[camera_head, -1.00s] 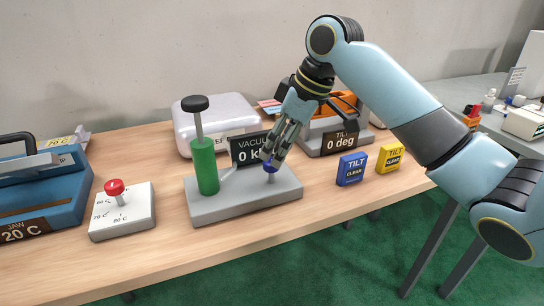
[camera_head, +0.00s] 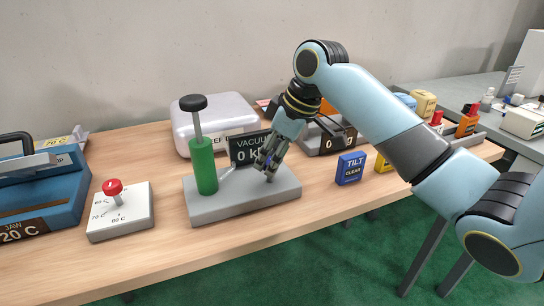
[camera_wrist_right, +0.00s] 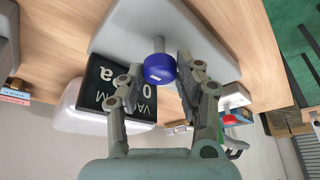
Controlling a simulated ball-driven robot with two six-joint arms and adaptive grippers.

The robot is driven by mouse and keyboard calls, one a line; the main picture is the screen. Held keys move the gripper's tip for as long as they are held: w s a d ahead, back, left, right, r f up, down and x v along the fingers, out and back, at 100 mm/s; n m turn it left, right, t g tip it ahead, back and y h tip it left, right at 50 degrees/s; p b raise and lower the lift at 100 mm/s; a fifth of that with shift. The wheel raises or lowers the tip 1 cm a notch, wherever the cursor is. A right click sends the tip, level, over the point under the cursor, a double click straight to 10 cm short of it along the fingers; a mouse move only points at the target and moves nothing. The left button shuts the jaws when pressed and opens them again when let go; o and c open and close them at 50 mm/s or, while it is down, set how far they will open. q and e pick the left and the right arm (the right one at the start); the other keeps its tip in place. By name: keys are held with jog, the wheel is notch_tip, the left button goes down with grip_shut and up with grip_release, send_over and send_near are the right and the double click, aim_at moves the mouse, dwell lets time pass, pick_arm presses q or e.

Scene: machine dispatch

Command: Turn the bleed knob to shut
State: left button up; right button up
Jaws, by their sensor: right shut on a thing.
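The bleed knob (camera_wrist_right: 160,68) is blue with a white mark and sits on a short grey post on the grey vacuum pump base (camera_head: 238,203). In the head view the fingers hide most of the knob. My right gripper (camera_head: 268,163) reaches down over it from the upper right. In the right wrist view the fingers (camera_wrist_right: 157,82) stand on both sides of the knob and are shut on it. A green cylinder (camera_head: 203,167) with a black-topped plunger stands at the base's left. The black vacuum display (camera_head: 247,148) shows a 0, its unit partly covered. My left gripper is out of view.
A red-knobbed dial box (camera_head: 124,222) and a blue machine (camera_head: 45,200) stand at left. A pale case (camera_head: 215,112) is behind the pump. A blue tilt card (camera_head: 351,168) stands to the right. The wooden table (camera_head: 265,236) is clear in front.

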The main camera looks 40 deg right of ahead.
jog(key=shift+r+m+p, duration=0.15)
jog(key=shift+m+p, duration=0.15)
jog(key=shift+p, duration=0.4)
jog(key=m+h+p, duration=0.1)
jog(key=m+p, duration=0.2)
jog(key=p, duration=0.2)
jog(key=m+h+p, duration=0.2)
jog(key=m+p, duration=0.2)
jog(key=p, duration=0.2)
jog(key=shift+a+r+t, duration=0.15)
jog(key=shift+a+t, duration=0.05)
jog(key=shift+t, duration=0.1)
jog(key=shift+m+p, duration=0.6)
jog(key=shift+p, duration=0.05)
jog(key=m+h+p, duration=0.1)
jog(key=m, duration=0.1)
jog(key=shift+m, duration=0.3)
jog(key=m, duration=0.1)
jog(key=m+h, duration=0.1)
jog(key=m+g, duration=0.1)
jog(key=shift+w+a+f+m+h, duration=0.1)
jog(key=shift+f+m+h, duration=0.15)
jog(key=shift+m+h, duration=0.05)
jog(key=shift+m+g+h, duration=0.3)
jog(key=shift+m+g, duration=0.1)
jog(key=shift+m, duration=1.1)
jog(key=o, duration=1.1)
